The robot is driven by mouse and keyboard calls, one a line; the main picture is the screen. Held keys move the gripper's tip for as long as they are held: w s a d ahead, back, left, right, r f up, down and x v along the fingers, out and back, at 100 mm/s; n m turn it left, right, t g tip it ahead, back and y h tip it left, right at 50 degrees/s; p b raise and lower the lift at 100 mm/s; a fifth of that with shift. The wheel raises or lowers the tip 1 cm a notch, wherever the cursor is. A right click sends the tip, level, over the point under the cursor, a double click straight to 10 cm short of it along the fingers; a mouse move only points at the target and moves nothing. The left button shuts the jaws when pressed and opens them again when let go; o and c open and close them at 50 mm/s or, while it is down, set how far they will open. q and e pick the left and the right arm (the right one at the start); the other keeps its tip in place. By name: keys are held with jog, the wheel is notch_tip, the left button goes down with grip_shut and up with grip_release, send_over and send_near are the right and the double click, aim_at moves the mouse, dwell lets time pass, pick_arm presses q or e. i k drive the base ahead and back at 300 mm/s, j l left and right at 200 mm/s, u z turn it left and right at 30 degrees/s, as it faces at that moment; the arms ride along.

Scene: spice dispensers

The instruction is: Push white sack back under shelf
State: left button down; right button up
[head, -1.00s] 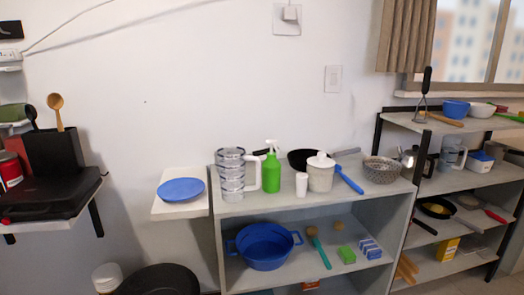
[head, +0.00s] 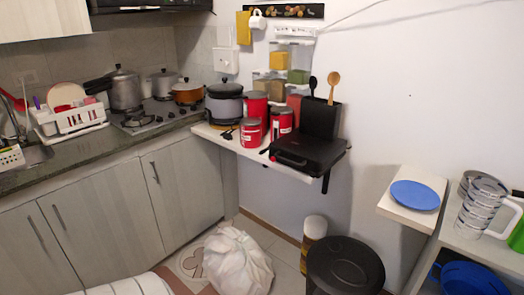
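A white sack (head: 232,262), a crumpled, knotted plastic bag, sits on the tiled floor at the lower middle of the head view. It stands in front of the wall shelf (head: 325,166) that carries the red canisters and a black grill, not beneath it. The floor under that shelf is partly visible and looks open. Neither of my grippers is in view, and nothing is seen touching the sack.
A black bin (head: 343,268) and a white-lidded cylinder (head: 314,232) stand right of the sack. Cabinets (head: 100,215) line the left side. A striped cloth-like thing (head: 130,287) shows at the bottom edge. A small shelf with a blue plate (head: 415,195) is at right.

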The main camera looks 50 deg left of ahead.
aim_at(234, 263)
jog(key=u, duration=1.9)
